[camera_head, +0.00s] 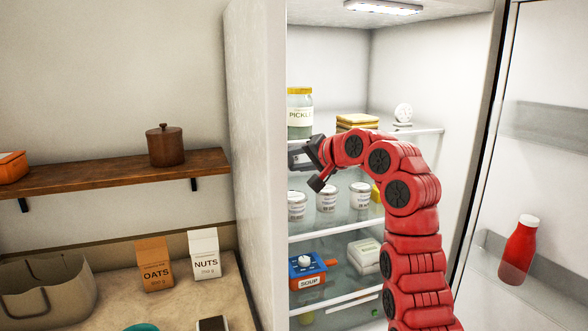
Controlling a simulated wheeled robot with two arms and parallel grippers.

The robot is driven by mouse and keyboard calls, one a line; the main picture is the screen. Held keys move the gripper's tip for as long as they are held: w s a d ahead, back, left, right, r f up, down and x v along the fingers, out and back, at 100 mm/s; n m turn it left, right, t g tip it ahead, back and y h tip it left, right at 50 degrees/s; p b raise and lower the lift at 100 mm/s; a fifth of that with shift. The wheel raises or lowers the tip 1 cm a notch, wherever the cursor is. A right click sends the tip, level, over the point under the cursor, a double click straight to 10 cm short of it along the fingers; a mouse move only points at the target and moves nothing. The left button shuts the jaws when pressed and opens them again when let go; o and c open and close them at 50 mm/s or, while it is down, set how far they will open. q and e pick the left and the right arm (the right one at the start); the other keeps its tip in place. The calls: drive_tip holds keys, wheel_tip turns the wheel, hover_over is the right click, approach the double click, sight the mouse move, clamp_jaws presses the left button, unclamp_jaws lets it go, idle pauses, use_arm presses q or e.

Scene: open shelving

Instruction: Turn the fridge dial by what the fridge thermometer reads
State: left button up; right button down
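A small white round device on a stand (403,113), which looks like the thermometer, stands at the right of the fridge's top shelf. Its reading is too small to make out. I cannot pick out the fridge dial; the left inner wall is hidden behind the partition edge. My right arm reaches up into the fridge, and my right gripper (308,172) points left, close to that edge, below the pickle jar (300,115). Its dark fingers look apart, with nothing clearly between them; their tips are partly hard to see. My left gripper is out of view.
The open door (545,150) holds a red bottle (519,250). A partition (255,150) separates the counter with oats (155,265) and nuts (205,256).

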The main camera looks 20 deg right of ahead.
drive_tip(key=shift+a+f+n+h+b, duration=0.1)
drive_tip(key=shift+a+n+h+b, duration=0.05)
drive_tip(key=shift+n+h+b, duration=0.5)
drive_tip(key=c, duration=0.8)
unclamp_jaws()
drive_tip(key=shift+o, duration=0.2)
drive_tip(key=b+v, duration=0.4)
drive_tip(key=v, duration=1.3)
drive_tip(key=shift+d+r, duration=0.2)
drive_tip(key=shift+r, duration=0.1)
